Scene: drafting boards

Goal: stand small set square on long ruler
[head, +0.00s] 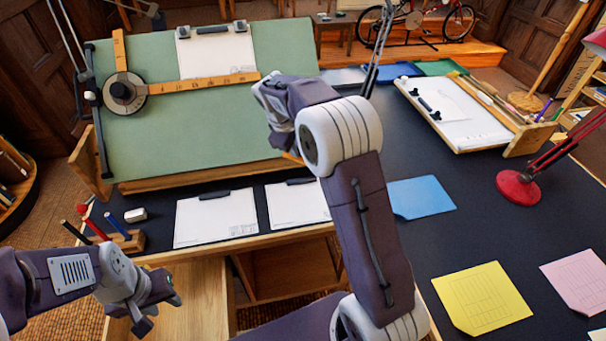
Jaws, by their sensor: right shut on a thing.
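A drafting machine lies on the green tilted board (200,130), with a dark round head at the board's left. Its long ruler (210,80) runs nearly level to the right from this head, and a shorter ruler points up. My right gripper (272,112) is over the board's right part, just right of and below the long ruler's free end. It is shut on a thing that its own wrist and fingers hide. I cannot make out the small set square. My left gripper (162,307) is low at the left, in front of the desk, and looks open and empty.
Clipboards with white sheets (215,217) lie below the board, beside a pen block (122,240) and eraser (135,214). Blue (422,196), yellow (480,298) and pink sheets (578,280) lie at right. A red lamp (518,186) and tray (470,115) stand behind.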

